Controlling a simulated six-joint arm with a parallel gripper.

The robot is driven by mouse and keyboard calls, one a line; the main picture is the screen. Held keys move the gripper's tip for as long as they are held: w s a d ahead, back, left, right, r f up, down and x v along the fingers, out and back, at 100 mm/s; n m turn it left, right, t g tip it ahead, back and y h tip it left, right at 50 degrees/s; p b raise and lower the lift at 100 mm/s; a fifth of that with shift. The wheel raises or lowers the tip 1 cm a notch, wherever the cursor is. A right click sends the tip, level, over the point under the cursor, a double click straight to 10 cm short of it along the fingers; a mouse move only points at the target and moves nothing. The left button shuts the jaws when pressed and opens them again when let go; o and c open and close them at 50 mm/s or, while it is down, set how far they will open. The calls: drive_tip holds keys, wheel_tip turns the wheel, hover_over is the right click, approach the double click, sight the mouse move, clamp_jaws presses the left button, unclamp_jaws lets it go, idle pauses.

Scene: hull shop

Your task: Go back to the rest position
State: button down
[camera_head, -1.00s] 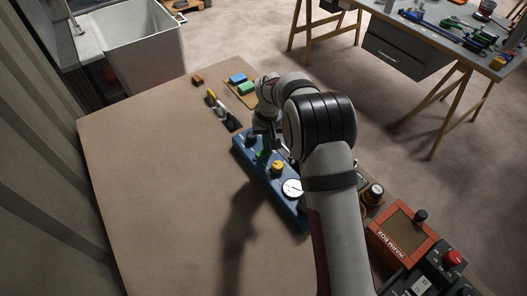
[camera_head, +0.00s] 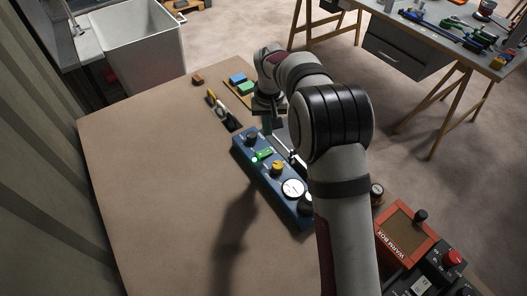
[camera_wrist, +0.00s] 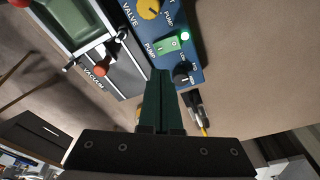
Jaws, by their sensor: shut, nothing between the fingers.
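My gripper (camera_head: 267,126) is above the far end of a blue control panel (camera_head: 246,146) on the brown table in the head view. In the wrist view, its two dark green fingers (camera_wrist: 161,76) are together with nothing between them. The panel also shows in the wrist view (camera_wrist: 186,53), with a yellow valve knob (camera_wrist: 148,9), a green pump switch (camera_wrist: 168,46), a lit green lamp (camera_wrist: 185,36) and a black knob (camera_wrist: 183,73). The fingertips look apart from the panel, in front of its edge. My arm hides part of the table behind the panel.
A vacuum unit (camera_wrist: 112,66) with a red-tipped lever stands beside the panel. The orange warm box (camera_head: 402,236) is at the right. Blue and green blocks (camera_head: 245,87) lie at the far edge. The table's left side (camera_head: 160,180) is clear.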

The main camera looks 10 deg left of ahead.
idle(0.3)
drive_tip(key=s+d+r+m+g, duration=0.1)
drive_tip(key=s+d+r+m, duration=0.3)
drive_tip(key=s+d+r, duration=0.75)
drive_tip(key=s+d+f+m, duration=0.1)
drive_tip(key=s+d+m, duration=0.1)
drive_tip(key=s, duration=1)
drive_tip(key=s+d+f+m+g+y, duration=0.1)
drive_tip(key=s+d+m, duration=0.1)
drive_tip(key=s, duration=1.1)
drive_tip(key=shift+f+m, duration=0.25)
drive_tip(key=shift+m, duration=0.05)
